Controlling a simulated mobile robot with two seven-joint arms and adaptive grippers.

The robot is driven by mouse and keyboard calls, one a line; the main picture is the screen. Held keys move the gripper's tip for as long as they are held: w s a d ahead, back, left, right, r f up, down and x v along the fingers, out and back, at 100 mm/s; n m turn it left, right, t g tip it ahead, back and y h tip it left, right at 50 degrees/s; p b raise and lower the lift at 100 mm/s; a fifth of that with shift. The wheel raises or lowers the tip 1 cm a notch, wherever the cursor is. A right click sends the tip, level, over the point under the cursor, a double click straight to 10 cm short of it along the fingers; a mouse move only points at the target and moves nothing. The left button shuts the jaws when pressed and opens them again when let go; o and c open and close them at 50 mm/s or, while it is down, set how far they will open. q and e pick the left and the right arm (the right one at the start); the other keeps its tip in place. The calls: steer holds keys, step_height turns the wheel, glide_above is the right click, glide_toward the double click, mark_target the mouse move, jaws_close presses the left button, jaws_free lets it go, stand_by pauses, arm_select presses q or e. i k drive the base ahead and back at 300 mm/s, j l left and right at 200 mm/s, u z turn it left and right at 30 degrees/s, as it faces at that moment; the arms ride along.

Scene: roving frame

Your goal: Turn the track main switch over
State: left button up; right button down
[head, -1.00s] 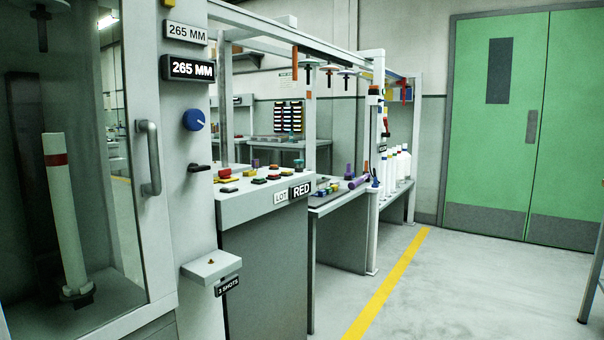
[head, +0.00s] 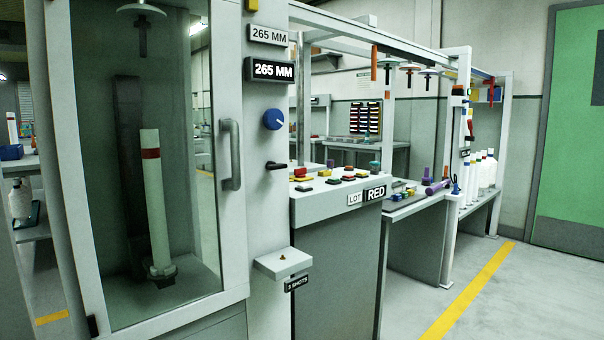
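Neither of my grippers is in view. No control in the head view can be read as the track main switch. A black lever switch (head: 277,165) sticks out sideways from the grey cabinet column, below a round blue knob (head: 273,119). An overhead track (head: 370,38) runs from the column back to a white post (head: 457,150), with several discs (head: 410,67) hanging under it. Small orange, black and red fittings (head: 468,125) sit on that post; they are too small to tell apart.
A glass-doored cabinet (head: 228,155) holds a white tube with a red band (head: 156,205). A small shelf (head: 283,262) juts from the column. A console (head: 335,205) with coloured buttons and a workbench (head: 415,205) follow. Free floor lies right, around a yellow line (head: 470,290).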

mark_target(301, 172)
steer(key=i+l+u, duration=0.2)
steer(key=u, duration=0.25)
steer(key=i+l+u, duration=0.15)
steer(key=u, duration=0.3)
steer(key=i+l+u, duration=0.1)
steer(key=l, duration=0.3)
steer(key=i+l+u, duration=0.15)
steer(key=l, duration=0.2)
steer(key=i+l+u, duration=0.1)
steer(key=l, duration=0.3)
steer(key=i+l, duration=0.1)
steer(key=l, duration=0.3)
steer(key=i+l+u, duration=0.1)
steer(key=l, duration=0.65)
steer(key=i+u, duration=0.05)
